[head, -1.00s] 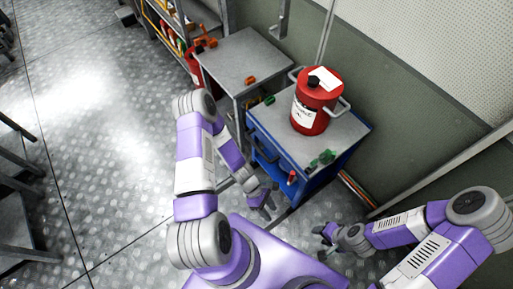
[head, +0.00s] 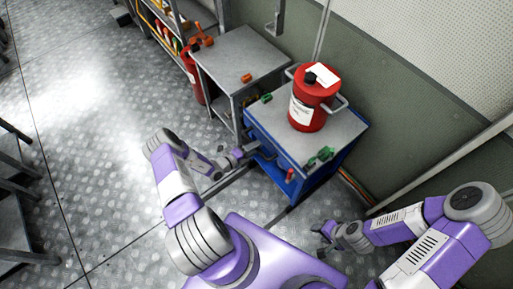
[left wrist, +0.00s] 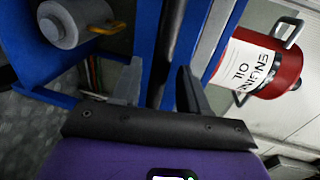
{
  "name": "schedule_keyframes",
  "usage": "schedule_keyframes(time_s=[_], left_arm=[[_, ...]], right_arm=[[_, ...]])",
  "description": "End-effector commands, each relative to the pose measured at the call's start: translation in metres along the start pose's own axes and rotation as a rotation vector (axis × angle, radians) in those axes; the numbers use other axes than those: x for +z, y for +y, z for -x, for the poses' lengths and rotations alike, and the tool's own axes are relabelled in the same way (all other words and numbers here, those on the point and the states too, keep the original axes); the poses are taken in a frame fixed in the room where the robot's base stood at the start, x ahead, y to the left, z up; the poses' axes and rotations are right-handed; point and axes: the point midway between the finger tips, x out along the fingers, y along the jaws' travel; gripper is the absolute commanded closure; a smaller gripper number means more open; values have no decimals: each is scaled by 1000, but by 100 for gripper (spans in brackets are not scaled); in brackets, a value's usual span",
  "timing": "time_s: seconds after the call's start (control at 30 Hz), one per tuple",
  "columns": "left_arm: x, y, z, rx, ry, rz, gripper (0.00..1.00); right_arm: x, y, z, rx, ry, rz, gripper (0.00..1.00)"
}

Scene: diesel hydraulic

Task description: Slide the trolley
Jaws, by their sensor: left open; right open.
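The trolley (head: 325,170) is a blue cabinet with a grey top, standing against the wall. A red engine oil can (head: 312,105) stands on it; it also shows in the left wrist view (left wrist: 278,65). My left gripper (head: 242,153) is open at the trolley's left front side. In the left wrist view its two fingers (left wrist: 160,85) lie on either side of a dark bar (left wrist: 160,45) beside the blue frame (left wrist: 212,40); I cannot tell whether they touch it. My right gripper (head: 324,236) is open and empty, low in front of the trolley, apart from it.
A grey metal table (head: 240,62) stands just left of the trolley, with shelving (head: 170,25) beyond it. The metal floor (head: 90,130) to the left is clear.

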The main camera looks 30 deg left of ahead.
Motion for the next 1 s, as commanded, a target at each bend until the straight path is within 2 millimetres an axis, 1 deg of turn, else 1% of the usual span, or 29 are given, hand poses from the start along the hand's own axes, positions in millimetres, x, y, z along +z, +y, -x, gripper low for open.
schedule_keyframes(time_s=[0.03,0.17,0.47,0.5,0.57,0.7,0.77,1.0], left_arm=[[0,1,-7,0,1,-2,56],[0,1,-18,1,2,-2,56],[0,0,-21,2,1,-2,56],[0,0,-21,2,1,-2,59],[0,0,-21,2,1,-2,68],[0,0,-21,2,2,-2,90],[0,0,-21,2,2,-3,99],[0,0,-21,1,2,-3,100]], right_arm=[[0,1,-3,0,0,0,54],[0,2,-5,0,0,0,54],[0,2,-4,0,0,0,54],[0,2,-4,0,0,0,54],[0,2,-4,0,0,0,54],[0,2,-4,0,0,0,54],[0,2,-4,0,0,0,54],[0,2,-4,0,0,0,54]])
